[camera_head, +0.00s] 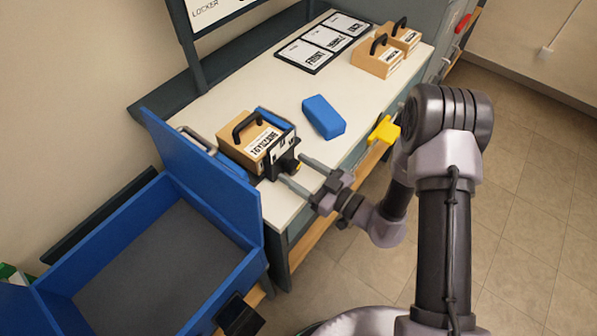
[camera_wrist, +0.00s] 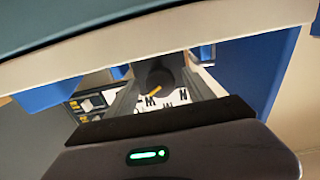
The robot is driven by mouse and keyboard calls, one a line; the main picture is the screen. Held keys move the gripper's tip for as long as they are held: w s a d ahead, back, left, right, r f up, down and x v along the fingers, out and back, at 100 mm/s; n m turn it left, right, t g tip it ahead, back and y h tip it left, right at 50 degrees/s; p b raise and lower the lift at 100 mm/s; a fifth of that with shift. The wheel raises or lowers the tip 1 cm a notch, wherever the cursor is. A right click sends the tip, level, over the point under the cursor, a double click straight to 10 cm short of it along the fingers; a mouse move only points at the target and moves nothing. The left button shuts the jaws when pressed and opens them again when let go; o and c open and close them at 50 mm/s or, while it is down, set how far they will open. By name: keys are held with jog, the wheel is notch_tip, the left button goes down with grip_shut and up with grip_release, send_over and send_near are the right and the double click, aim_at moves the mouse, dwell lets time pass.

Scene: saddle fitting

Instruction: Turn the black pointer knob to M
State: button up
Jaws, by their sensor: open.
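The black pointer knob (camera_wrist: 154,74) shows in the wrist view between my two fingers, with a short yellow mark on its face. A white plate (camera_wrist: 178,97) with black letters lies beside it, and one letter near the yellow mark looks like an M. I cannot tell exactly which letter the pointer faces. In the head view my gripper (camera_head: 296,169) is open, its fingers reaching to the black front (camera_head: 284,158) of the wooden box (camera_head: 243,146) with a black handle. The knob is mostly hidden there. I cannot tell whether the fingers touch it.
A blue block (camera_head: 323,117) lies on the white workbench (camera_head: 250,86) right of the box. Two wooden handled boxes (camera_head: 377,59) and a panel of labelled cards (camera_head: 323,42) are farther back. A large blue open bin (camera_head: 213,187) stands at the left. A yellow piece (camera_head: 384,131) sits at the bench's front edge.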

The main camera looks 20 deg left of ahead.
grip_shut()
jog(key=shift+r+n+p, duration=0.1)
jog(key=shift+n+p, duration=0.9)
jog(key=shift+n, duration=0.3)
jog(key=n+p, duration=0.1)
jog(key=n, duration=0.2)
jog(key=shift+n+p, duration=0.3)
jog(key=n+p, duration=0.1)
jog(key=n, duration=0.4)
jog(key=shift+w+n, duration=0.1)
jog(key=shift+n, duration=0.2)
grip_release()
jog(key=shift+d, duration=0.1)
